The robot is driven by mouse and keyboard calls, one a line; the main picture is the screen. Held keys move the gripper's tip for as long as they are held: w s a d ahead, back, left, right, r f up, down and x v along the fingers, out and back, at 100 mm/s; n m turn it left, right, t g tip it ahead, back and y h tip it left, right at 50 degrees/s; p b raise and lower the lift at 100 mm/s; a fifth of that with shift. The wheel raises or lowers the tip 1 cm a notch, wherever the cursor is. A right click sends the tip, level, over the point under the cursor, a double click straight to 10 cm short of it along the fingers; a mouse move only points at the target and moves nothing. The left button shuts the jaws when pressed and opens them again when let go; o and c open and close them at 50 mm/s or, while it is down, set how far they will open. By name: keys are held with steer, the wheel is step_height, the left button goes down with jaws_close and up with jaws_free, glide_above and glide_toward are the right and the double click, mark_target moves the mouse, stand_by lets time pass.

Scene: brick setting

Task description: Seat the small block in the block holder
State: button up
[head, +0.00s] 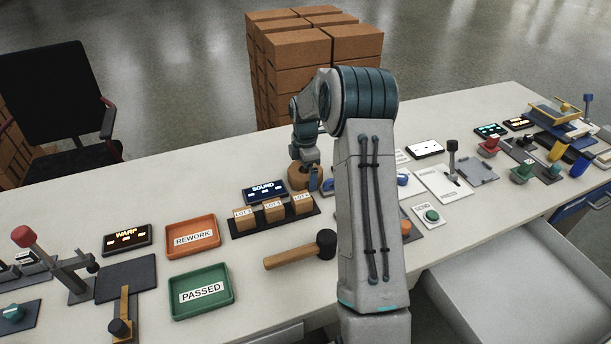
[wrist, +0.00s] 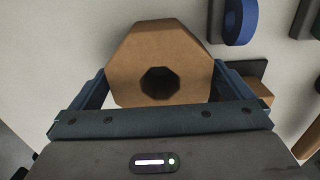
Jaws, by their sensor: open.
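A brown octagonal block (wrist: 130,58) with a dark hole in its top fills the middle of the wrist view. In the head view it stands on the table (head: 299,176), left of my upright arm. I cannot tell whether it is the small block or the block holder. My gripper (wrist: 160,75) is open, with one finger on each side of this brown piece. Whether the fingers touch it is unclear. In the head view my gripper (head: 313,178) is low over the table and partly covers the piece. No separate block is seen in the hole.
Small brown blocks (head: 273,210) marked LOT stand in a dark tray in front of the SOUND display (head: 264,192). A mallet (head: 300,251), orange REWORK tray (head: 193,236) and green PASSED tray (head: 202,290) lie nearer. A blue ring-like piece (wrist: 240,20) is close by on the right.

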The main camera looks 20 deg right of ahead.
steer(key=shift+f, duration=0.55)
steer(key=c, duration=1.1)
steer(key=shift+r, duration=0.15)
step_height(320, 180, up, 4)
steer(key=shift+w, duration=0.1)
steer(key=s+d+r, duration=0.2)
steer(key=d, duration=0.1)
steer(key=s+d+r, duration=0.2)
steer(key=d, duration=0.1)
steer(key=s+d+r, duration=0.2)
steer(key=d, duration=0.1)
steer(key=shift+s+d+r, duration=0.2)
steer(key=shift+s+r, duration=0.2)
